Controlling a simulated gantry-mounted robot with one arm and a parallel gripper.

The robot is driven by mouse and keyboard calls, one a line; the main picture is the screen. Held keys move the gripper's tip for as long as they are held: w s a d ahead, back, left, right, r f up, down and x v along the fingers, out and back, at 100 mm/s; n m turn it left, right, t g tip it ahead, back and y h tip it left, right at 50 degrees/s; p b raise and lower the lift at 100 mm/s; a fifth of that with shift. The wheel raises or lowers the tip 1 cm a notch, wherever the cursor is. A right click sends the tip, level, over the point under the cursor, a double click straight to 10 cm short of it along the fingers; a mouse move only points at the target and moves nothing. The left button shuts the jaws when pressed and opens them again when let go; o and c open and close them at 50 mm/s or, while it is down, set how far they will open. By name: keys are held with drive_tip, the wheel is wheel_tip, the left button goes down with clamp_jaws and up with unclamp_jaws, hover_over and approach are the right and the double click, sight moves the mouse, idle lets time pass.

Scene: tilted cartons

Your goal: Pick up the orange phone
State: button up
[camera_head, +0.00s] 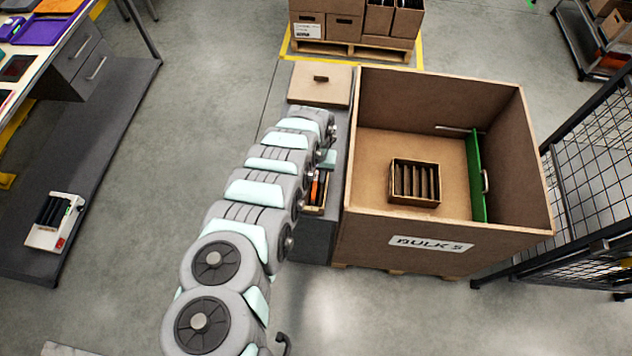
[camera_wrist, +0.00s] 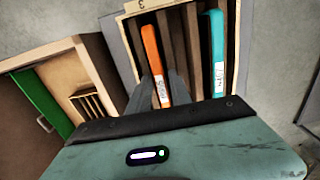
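The orange phone (camera_wrist: 151,55) stands on edge in a slot of a tilted, divided carton (camera_wrist: 133,8) in the wrist view. It has a white label at its near end. In the head view the orange phone (camera_head: 314,188) is a thin strip beside my arm. My gripper (camera_wrist: 163,88) has its dark fingers at the near end of the phone, one on each side. I cannot tell whether they touch it. In the head view my gripper (camera_head: 327,160) is mostly hidden by the arm.
A blue phone (camera_wrist: 217,50) stands in another slot to the right. The large bulk box (camera_head: 445,85) stands to the right, with a smaller divided carton (camera_head: 414,203) and a green panel (camera_head: 476,175) inside.

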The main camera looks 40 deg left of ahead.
clamp_jaws()
drive_tip(key=shift+r, duration=0.2)
idle(0.5)
